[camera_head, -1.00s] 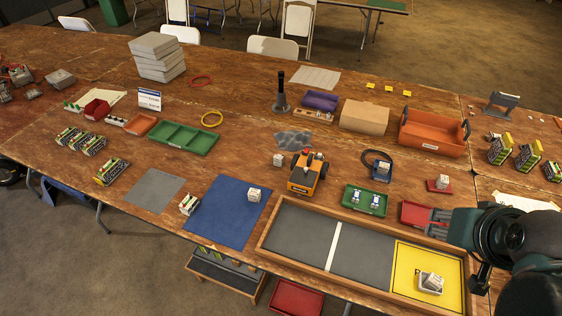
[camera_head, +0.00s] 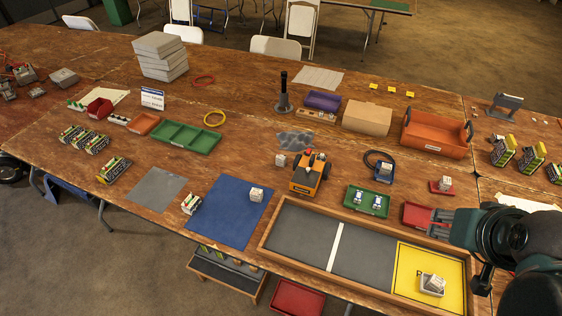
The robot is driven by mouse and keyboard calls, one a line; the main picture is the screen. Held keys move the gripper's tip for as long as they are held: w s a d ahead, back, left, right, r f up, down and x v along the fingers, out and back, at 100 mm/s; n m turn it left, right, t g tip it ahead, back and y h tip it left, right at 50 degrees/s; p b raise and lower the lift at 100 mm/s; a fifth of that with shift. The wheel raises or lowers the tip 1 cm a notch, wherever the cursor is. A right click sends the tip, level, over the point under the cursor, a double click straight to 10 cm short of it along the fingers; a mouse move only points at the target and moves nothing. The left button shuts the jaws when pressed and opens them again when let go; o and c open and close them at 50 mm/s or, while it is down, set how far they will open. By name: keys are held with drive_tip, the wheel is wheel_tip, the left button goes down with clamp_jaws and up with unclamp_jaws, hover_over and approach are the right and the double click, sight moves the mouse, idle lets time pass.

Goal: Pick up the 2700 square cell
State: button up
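Several small pale square cells are in view, and their printing is too small to read, so I cannot tell which is the 2700. One square cell (camera_head: 256,195) stands on the blue mat (camera_head: 222,222). Another square cell (camera_head: 281,160) is beside the orange vehicle. A third square cell (camera_head: 445,183) is on a small red pad. Others sit in a dark blue holder (camera_head: 381,173) and in a white tray (camera_head: 433,285) on the yellow zone. My gripper (camera_head: 436,222) is at the right, its grey fingers apart, pointing left over a red tray. I see nothing between them.
The orange vehicle (camera_head: 308,176) stands behind the wood-framed board (camera_head: 300,238). A green tray (camera_head: 366,201) with two small cells lies left of my gripper. A large orange bin (camera_head: 435,136) and cardboard box (camera_head: 367,116) stand farther back. The grey mat (camera_head: 157,188) is bare.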

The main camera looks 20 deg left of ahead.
drive_tip(key=w+a+r+n+g, duration=0.1)
drive_tip(key=w+a+r+n, duration=0.15)
drive_tip(key=w+a, duration=0.4)
drive_tip(key=w+a+r+n+g, duration=0.1)
drive_tip(key=w+a+r+n, duration=0.2)
drive_tip(key=w, duration=0.7)
drive_tip(key=n+g+b, duration=0.2)
drive_tip(key=n+g, duration=0.3)
drive_tip(key=n, duration=0.7)
hover_over(281, 156)
drive_tip(key=f, duration=3.3)
drive_tip(key=shift+s+d, duration=0.1)
drive_tip(key=shift+d, duration=0.1)
drive_tip(key=shift+a+f, duration=0.15)
drive_tip(key=shift+f, duration=0.15)
drive_tip(key=shift+f, duration=1.3)
